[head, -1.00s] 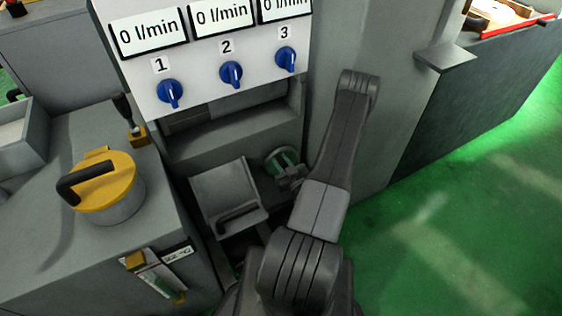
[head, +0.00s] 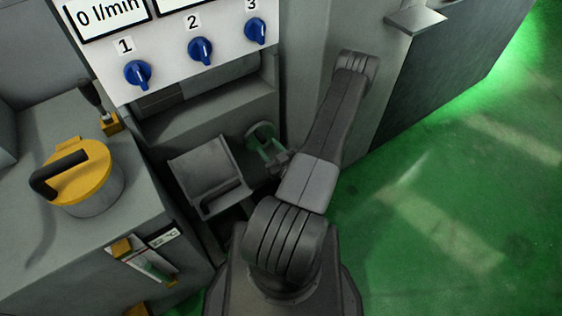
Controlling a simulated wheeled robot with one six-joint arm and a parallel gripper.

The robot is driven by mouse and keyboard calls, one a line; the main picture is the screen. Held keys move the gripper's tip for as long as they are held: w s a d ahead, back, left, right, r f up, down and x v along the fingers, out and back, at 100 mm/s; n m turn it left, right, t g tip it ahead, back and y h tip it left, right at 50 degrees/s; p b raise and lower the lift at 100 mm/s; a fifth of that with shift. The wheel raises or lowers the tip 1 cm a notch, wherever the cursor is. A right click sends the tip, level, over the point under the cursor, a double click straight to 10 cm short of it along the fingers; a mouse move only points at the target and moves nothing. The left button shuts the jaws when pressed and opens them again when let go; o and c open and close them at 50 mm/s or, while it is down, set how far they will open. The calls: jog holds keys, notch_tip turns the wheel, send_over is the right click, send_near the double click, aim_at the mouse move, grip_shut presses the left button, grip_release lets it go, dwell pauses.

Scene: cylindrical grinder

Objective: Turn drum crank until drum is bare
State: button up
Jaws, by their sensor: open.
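A small round greenish wheel-like part (head: 259,135) sits low on the machine front, left of my raised arm. I cannot tell whether it is the drum crank or the drum. My gripper (head: 272,158) shows small and partly hidden behind my arm link, at the lower right of this round part. It is open, with its fingers towards the part; I cannot tell whether they touch it. A grey box (head: 207,173) with a sloped top stands just left of the gripper. No drum surface can be made out clearly.
Blue knobs (head: 200,51) numbered 1 to 3 are on the white panel above. A yellow-lidded pot (head: 83,172) with a black handle stands on the grey cabinet at left. A grey ledge (head: 415,20) juts out at upper right. Green floor (head: 440,205) is clear at right.

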jog(key=v, duration=0.7)
jog(key=shift+s+d, duration=0.2)
jog(key=shift+s, duration=0.05)
